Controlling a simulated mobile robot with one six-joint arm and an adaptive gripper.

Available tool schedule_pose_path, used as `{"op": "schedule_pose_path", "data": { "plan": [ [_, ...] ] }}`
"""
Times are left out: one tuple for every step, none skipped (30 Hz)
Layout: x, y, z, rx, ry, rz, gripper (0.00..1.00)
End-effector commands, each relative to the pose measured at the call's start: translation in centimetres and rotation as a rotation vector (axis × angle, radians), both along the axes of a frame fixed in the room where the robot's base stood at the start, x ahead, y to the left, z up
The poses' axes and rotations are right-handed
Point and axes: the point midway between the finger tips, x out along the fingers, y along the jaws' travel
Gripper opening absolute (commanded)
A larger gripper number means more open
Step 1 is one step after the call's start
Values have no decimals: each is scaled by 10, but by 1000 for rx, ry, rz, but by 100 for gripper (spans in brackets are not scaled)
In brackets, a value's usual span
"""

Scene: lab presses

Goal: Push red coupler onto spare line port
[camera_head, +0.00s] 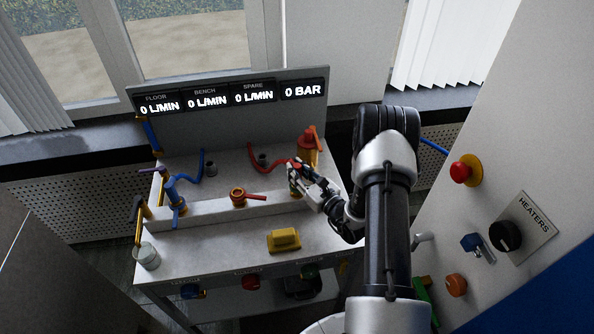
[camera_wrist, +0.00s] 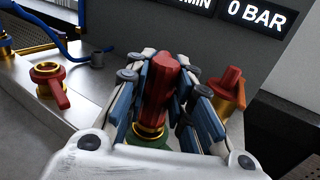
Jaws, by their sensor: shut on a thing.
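The red coupler (camera_wrist: 160,82) stands roughly upright between the fingers of my gripper (camera_wrist: 163,72) in the wrist view. My gripper is shut on it. Directly below the coupler are a gold ring (camera_wrist: 149,132) and a bit of green, which look like the spare line port. The fingers and palm hide part of this, so I cannot tell whether the coupler is seated or only above it. In the head view my gripper (camera_head: 298,172) is at the right end of the raised ledge, with a red hose (camera_head: 262,162) running to the coupler.
A gold port with a red handle (camera_head: 238,196) is mid-ledge; a blue-handled fitting (camera_head: 175,197) is at left. A red and orange valve (camera_head: 308,146) stands close behind my gripper. A yellow block (camera_head: 284,240) lies on the front bench. The displays (camera_head: 253,92) read zero. A heater panel (camera_head: 522,230) is at right.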

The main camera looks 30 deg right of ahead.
Motion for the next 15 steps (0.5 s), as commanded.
{"op": "schedule_pose_path", "data": {
  "plan": [
    [0, 0, -2, 0, -1, 0, 0],
    [0, 0, -3, 0, -1, 0, 0],
    [0, 0, -4, 0, -1, 0, 0],
    [0, 0, -5, 0, -1, 0, 0],
    [0, 0, -5, 0, -1, 0, 0],
    [0, 0, -6, 0, -1, 0, 0],
    [0, 0, -7, 0, -1, 0, 0],
    [0, 0, -8, 0, -1, 0, 0],
    [0, 0, -6, -1, -1, 0, 23],
    [0, 0, -6, -1, -1, 0, 25],
    [0, 0, -6, -1, -1, 0, 27],
    [0, 0, -6, -1, -1, 0, 30],
    [0, 0, -6, -1, -1, 0, 32],
    [0, 0, -6, -1, -1, 0, 34],
    [0, 0, -6, 0, -1, 0, 36]
  ]
}}
